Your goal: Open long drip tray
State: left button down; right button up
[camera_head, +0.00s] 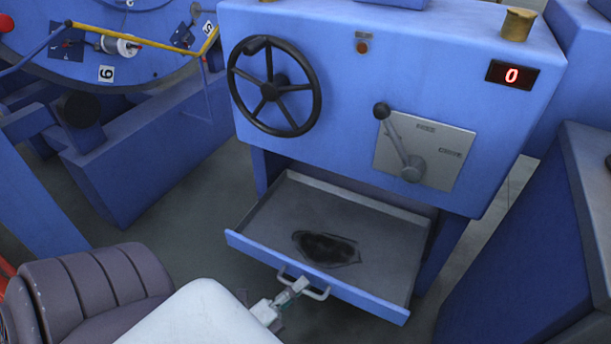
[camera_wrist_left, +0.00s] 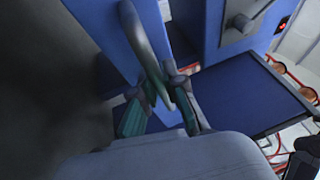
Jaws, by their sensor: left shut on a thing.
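The long drip tray (camera_head: 385,250) is pulled out from under the blue machine housing in the head view. It has a blue front panel, a grey metal floor and a dark oily stain on it. A light grey bar handle (camera_head: 318,294) sits on its front; the handle also shows large in the left wrist view (camera_wrist_left: 146,42). In the left wrist view the fingers (camera_wrist_left: 164,92) close around the bar. My right gripper is not in view.
Above the tray, the housing carries a black handwheel (camera_head: 274,86), a lever (camera_head: 400,145) on a grey plate and a red digital display (camera_head: 511,75). A dark blue cabinet (camera_head: 530,245) stands close on the right. Open floor lies left of the tray.

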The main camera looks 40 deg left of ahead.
pick_arm(q)
jog(key=shift+s, duration=0.15)
jog(key=c, duration=1.2)
grip_release()
jog(key=v, duration=1.2)
